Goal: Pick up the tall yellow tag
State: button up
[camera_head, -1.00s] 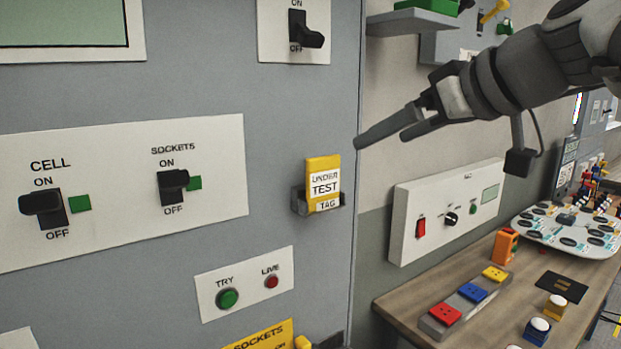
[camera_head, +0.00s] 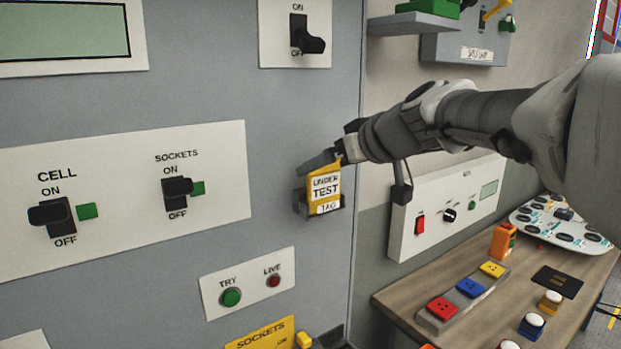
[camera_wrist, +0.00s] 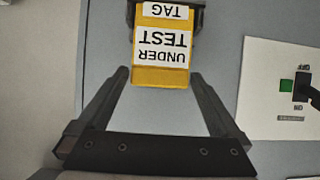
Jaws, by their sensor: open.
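The tall yellow tag (camera_head: 324,190), with a white label reading UNDER TEST TAG, stands in a small dark holder (camera_head: 302,207) on the grey panel. In the wrist view the tag (camera_wrist: 162,76) appears upside down, with its yellow top end between and just beyond the fingertips. My gripper (camera_head: 328,162) is at the top of the tag in the head view. In the wrist view my gripper (camera_wrist: 160,75) is open, one finger on either side, with visible gaps to the tag. The holder is mostly hidden behind the tag.
The grey panel carries the SOCKETS switch (camera_head: 177,190) left of the tag and the TRY button (camera_head: 231,297) below. Right of the panel, a white box (camera_head: 440,215) stands above a wooden table (camera_head: 400,297) with coloured blocks. A shelf (camera_head: 415,25) is above my arm.

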jog(key=shift+x, duration=0.9)
jog(key=c, duration=1.1)
jog(key=shift+o, duration=0.2)
